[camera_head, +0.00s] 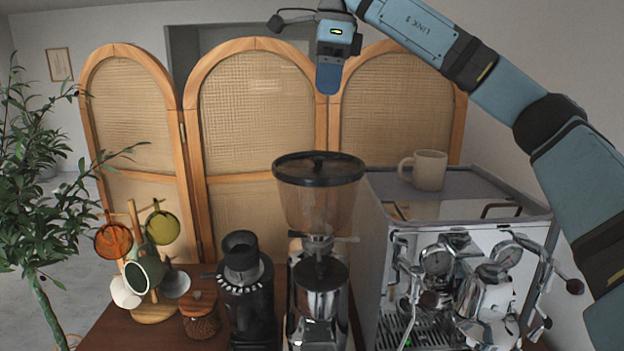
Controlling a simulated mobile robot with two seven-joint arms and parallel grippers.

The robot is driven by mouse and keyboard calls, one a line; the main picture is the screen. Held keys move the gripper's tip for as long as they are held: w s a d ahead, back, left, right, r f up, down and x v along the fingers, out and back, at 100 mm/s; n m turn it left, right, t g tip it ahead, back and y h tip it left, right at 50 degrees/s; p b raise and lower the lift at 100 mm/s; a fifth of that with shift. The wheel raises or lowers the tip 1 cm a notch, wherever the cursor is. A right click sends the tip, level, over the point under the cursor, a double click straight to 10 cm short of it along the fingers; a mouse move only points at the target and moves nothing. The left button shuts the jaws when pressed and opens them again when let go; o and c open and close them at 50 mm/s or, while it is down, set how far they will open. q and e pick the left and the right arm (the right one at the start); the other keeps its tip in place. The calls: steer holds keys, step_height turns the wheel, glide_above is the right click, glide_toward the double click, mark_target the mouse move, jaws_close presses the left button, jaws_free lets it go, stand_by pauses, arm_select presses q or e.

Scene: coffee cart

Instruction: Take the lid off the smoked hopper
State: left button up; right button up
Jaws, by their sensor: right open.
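The smoked hopper (308,205) is a brownish see-through funnel on top of the grinder (318,295) in the middle of the cart. Its dark round lid (340,170) with a small knob in the centre sits on the hopper's rim. My right gripper (328,78) hangs high above the lid, fingers pointing down, clear of it. It is open with nothing visible in it; one blue finger shows, and the other is hidden or lined up with it. My left gripper is not in view.
The espresso machine (460,215) stands right of the grinder with a beige mug (430,170) on top. A black grinder (245,300), a lidded jar (200,318) and a mug tree (140,260) are on the left. A folding screen (258,125) stands behind.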

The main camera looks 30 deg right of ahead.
glide_above(318, 157)
steer(key=f, duration=0.4)
steer(key=f+b, duration=0.1)
steer(key=f, duration=0.1)
steer(key=shift+s+d+f, duration=0.1)
steer(key=shift+d+f, duration=0.2)
steer(key=shift+f, duration=0.1)
steer(key=shift+a+f+p, duration=0.2)
steer(key=shift+f+p, duration=0.25)
steer(key=shift+f, duration=2.8)
jaws_close()
steer(key=shift+r, duration=0.1)
